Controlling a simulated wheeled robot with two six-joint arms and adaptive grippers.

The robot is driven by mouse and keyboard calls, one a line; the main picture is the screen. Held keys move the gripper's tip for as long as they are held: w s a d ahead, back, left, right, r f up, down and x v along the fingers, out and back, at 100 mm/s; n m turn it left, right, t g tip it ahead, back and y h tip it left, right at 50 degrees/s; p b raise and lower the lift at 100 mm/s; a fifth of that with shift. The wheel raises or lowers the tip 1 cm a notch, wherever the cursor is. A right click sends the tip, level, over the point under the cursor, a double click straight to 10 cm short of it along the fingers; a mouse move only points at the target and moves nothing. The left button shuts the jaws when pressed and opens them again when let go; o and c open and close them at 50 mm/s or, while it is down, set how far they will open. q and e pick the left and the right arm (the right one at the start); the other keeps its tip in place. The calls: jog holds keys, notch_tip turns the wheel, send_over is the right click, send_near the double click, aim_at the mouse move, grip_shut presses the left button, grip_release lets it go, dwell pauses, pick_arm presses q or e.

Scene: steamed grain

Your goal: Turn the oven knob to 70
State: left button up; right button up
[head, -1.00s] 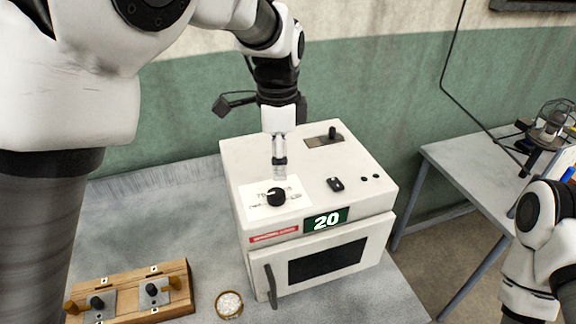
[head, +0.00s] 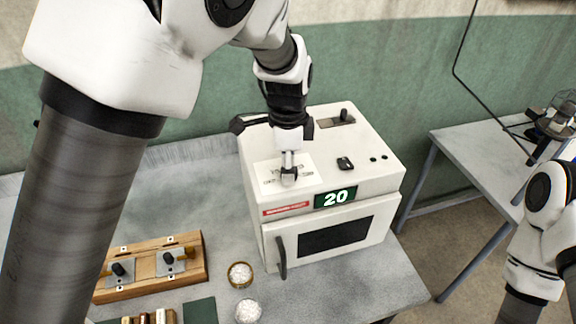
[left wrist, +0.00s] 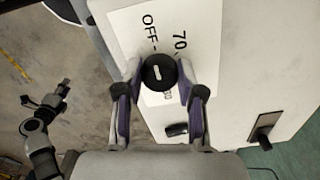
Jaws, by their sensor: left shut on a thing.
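The white oven (head: 262,225) stands on the table with a green display (head: 335,197) reading 20. Its black round knob (left wrist: 159,72) sits on a white dial label (left wrist: 128,28) on the oven's top; "OFF" and "70" can be read there in the left wrist view. My left gripper (head: 289,178) points down over the dial. In the left wrist view its two fingers (left wrist: 157,82) lie on either side of the knob and are shut on it. In the head view the gripper mostly hides the knob.
A black switch (head: 345,163) and another small control (head: 343,114) stand on the oven top. A wooden block with fittings (head: 150,268) and two small dishes of white grain (head: 241,274) are on the table left of the oven. A second table (head: 470,150) is at right.

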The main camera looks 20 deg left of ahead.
pick_arm(q)
jog(key=shift+s+f+m, duration=0.1)
jog(key=shift+f+m, duration=0.1)
jog(key=shift+m, duration=0.2)
jog(key=m, duration=0.5)
jog(key=shift+f, duration=0.1)
jog(key=m+b, duration=0.1)
jog(key=m, duration=0.5)
dwell(0.6)
jog(key=o, duration=1.1)
jog(key=shift+d, duration=0.1)
jog(key=shift+o, duration=0.2)
jog(key=shift+r, duration=0.2)
notch_tip(320, 180, up, 12)
jog(key=shift+w, duration=0.2)
